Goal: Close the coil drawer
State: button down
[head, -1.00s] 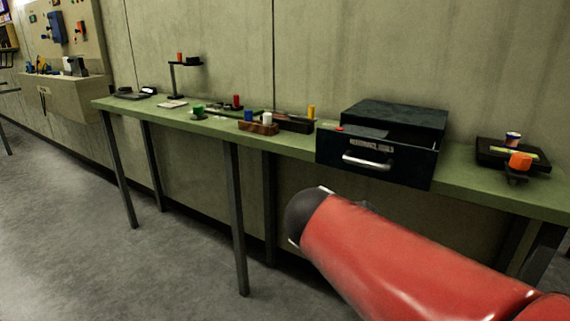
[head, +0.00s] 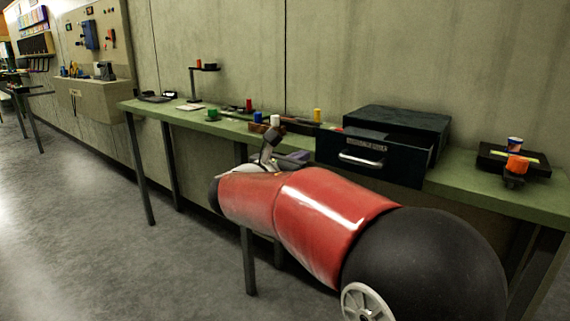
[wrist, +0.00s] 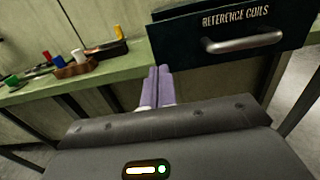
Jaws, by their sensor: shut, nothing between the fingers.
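The coil drawer (head: 352,168) is a dark drawer with a silver handle, pulled partly out of a dark box (head: 408,122) on the green bench. In the wrist view its front (wrist: 285,31) reads "REFERENCE COILS", and the handle (wrist: 243,41) shows at the upper right. My gripper (wrist: 160,72) is shut and empty, its two purple fingers together. The fingers point toward the bench edge, left of the drawer front and apart from the handle. In the head view my gripper (head: 298,157) is partly hidden behind my red arm.
The green bench (head: 475,182) runs along the wall. A wooden holder with colored spools (wrist: 75,69) and a dark tray (wrist: 112,52) sit left of the drawer. A black tray (head: 532,165) and an orange spool (head: 517,165) are at right. The floor in front is open.

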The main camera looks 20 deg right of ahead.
aim_at(319, 147)
jog(key=x, duration=0.5)
jog(key=shift+w+d, duration=0.2)
